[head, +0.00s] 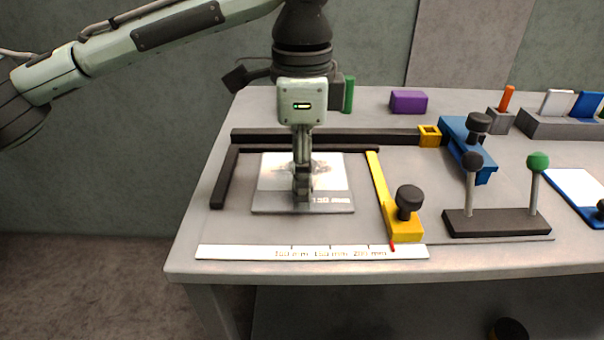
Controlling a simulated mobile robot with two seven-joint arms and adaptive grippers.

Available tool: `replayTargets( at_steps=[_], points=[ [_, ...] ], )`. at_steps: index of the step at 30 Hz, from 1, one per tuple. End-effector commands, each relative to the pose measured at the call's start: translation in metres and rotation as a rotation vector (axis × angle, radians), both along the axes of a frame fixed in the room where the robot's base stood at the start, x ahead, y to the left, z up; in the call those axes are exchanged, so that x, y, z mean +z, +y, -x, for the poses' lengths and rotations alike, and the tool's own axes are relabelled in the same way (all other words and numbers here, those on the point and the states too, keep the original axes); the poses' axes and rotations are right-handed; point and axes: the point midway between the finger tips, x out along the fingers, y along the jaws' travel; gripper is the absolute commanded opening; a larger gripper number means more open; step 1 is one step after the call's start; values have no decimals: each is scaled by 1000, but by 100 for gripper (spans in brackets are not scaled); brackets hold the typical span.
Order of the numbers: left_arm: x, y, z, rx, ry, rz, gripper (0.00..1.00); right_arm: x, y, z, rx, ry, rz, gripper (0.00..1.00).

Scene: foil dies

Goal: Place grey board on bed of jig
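The grey board (265,203) has a white upper part and a "150 mm" mark. It lies flat in the jig's bed (225,228), or just above it; I cannot tell which. Black fences (320,136) run behind and left of it, and a yellow stop arm (382,190) with a black knob is to its right, with a gap. My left gripper (302,196) points straight down over the board's middle, its fingertips at or close to the board. The fingers show edge-on and hide part of the board, so their opening is unclear. My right gripper is out of view.
A white ruler strip (310,252) lies along the front edge. To the right stand a blue clamp (465,145), a dark base (497,222) with two knobbed posts, and a blue-white board (578,190). A purple block (408,102) and a green post (349,95) are behind.

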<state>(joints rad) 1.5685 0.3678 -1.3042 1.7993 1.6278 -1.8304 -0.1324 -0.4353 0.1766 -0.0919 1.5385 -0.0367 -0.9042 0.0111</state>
Motion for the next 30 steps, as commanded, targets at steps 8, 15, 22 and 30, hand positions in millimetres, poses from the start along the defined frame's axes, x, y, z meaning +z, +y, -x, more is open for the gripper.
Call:
replayTargets(
  at_steps=[8,15,22,30],
  points=[
    [11,-1,-1,0,-4,2,45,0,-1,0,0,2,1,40],
    [59,-1,0,-1,-3,2,45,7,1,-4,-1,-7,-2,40],
    [102,-1,0,0,-3,0,45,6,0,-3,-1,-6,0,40],
    [121,0,0,0,-1,0,45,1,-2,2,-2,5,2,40]
  ],
)
